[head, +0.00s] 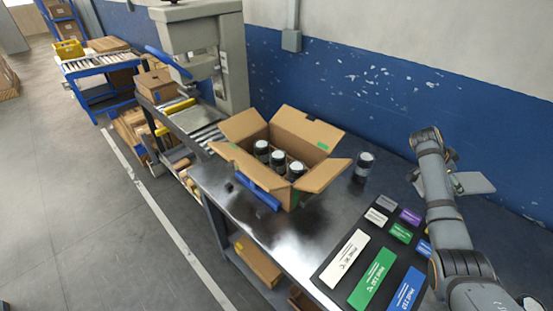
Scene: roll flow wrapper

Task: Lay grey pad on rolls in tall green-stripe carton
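The open carton (234,161) stands on the steel bench with its flaps spread. A small green mark shows on its inner wall. Three dark rolls with white tops stand upright inside; the front one is this roll (297,171). No pad shows over them. The grey pad (476,183) is at the right, overlapping the bench's back edge and the blue wall, so it appears raised. My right gripper (455,170) is at the pad and appears shut on it; my arm partly hides the fingertips. My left gripper is out of view.
A single roll (364,166) stands on the bench right of the carton. A dark board with coloured labels (374,277) lies at the front right. A blue bar (258,194) lies against the carton's front. A grey machine (228,60) and roller conveyor are behind left.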

